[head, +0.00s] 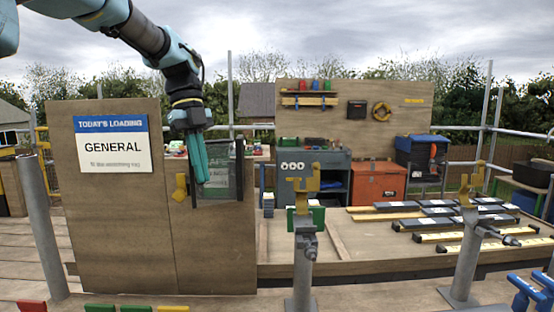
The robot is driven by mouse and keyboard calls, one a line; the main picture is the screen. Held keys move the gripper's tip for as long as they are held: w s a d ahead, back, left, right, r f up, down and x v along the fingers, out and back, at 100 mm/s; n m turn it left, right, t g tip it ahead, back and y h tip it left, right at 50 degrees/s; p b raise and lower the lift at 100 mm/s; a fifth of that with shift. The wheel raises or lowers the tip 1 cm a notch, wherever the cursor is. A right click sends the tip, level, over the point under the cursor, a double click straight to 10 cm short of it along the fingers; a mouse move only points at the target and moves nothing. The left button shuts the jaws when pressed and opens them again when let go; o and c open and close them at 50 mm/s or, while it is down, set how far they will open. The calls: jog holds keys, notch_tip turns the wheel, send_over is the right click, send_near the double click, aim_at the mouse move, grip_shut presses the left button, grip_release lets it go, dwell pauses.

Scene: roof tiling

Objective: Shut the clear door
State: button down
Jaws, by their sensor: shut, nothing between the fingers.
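The clear door (222,182) is a see-through pane with dark upright edges at the upper right of a wooden panel. Faint lettering shows on it. I cannot tell whether it stands ajar or closed. My gripper (203,181) points down with its teal fingers together and empty. It overlaps the left part of the pane in the picture and hides some of it. I cannot tell whether the fingers touch the door. A yellow fitting (180,188) is on the panel just left of the pane.
The wooden panel (115,225) bears a "GENERAL" sign (112,144). Grey posts with yellow forks (303,240) stand in front and right. Dark and yellow strips lie on the right deck. An orange chest (378,184) and a grey cabinet stand behind.

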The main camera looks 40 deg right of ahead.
jog(key=shift+w+p, duration=1.4)
jog(key=shift+w, duration=0.7)
